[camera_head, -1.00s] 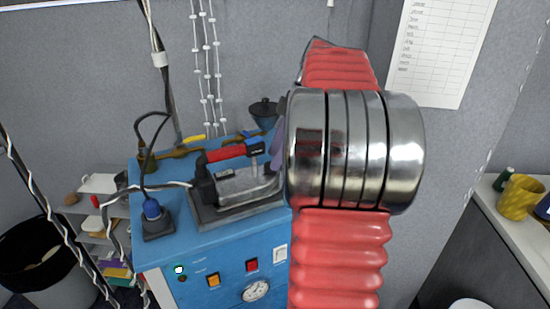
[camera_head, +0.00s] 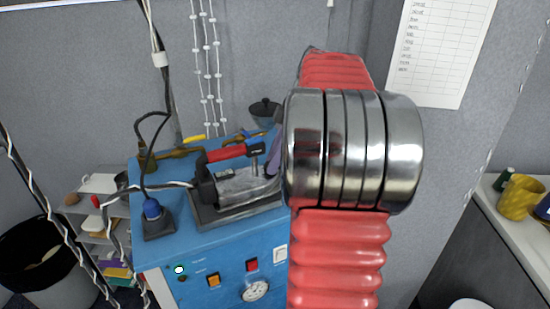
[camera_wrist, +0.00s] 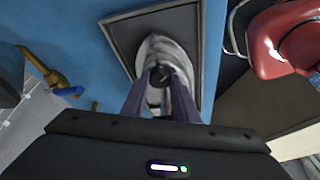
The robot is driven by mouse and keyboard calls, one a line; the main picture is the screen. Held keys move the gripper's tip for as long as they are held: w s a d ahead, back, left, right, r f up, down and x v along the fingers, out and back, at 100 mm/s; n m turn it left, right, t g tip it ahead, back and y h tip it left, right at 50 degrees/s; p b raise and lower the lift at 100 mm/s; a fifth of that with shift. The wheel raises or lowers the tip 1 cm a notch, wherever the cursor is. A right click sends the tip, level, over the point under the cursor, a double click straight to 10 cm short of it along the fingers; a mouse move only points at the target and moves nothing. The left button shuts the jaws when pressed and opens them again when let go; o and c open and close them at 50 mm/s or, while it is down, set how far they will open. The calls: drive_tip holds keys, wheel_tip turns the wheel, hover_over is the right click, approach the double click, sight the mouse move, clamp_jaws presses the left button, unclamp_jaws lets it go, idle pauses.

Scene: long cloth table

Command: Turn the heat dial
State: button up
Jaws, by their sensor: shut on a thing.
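The iron (camera_head: 240,182), with a silver body and a red and black handle, rests on a grey plate on top of the blue cabinet (camera_head: 215,262). In the wrist view, the iron's silver tip (camera_wrist: 160,50) points up the picture. A dark round knob, apparently the heat dial (camera_wrist: 160,77), sits on the iron between the two dark purple fingers. My gripper (camera_wrist: 161,82) is shut on this dial. In the head view my arm hides most of the gripper; only a purple finger (camera_head: 273,160) shows at the iron's right end.
The cabinet front has an orange switch (camera_head: 213,280), a red switch (camera_head: 252,265) and a round gauge (camera_head: 256,291). A cable rises from a blue plug (camera_head: 152,208).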

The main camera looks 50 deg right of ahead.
drive_tip(key=shift+d, duration=0.2)
drive_tip(key=shift+c, duration=1)
drive_tip(key=shift+a, duration=0.15)
drive_tip(key=shift+a+m, duration=0.1)
drive_tip(key=shift+m, duration=0.2)
drive_tip(key=shift+s+a+m+t+h, duration=0.15)
drive_tip(key=shift+m+t+h, duration=0.35)
drive_tip(key=shift+m, duration=0.9)
drive_tip(key=shift+w+a+m+t+h, duration=0.1)
drive_tip(key=shift+m+t+h, duration=0.35)
drive_tip(key=shift+m, duration=0.95)
drive_tip(key=o, duration=1.1)
drive_tip(key=shift+s, duration=0.1)
drive_tip(key=shift+c, duration=0.2)
drive_tip(key=shift+d+r, duration=0.1)
drive_tip(key=shift+r, duration=0.05)
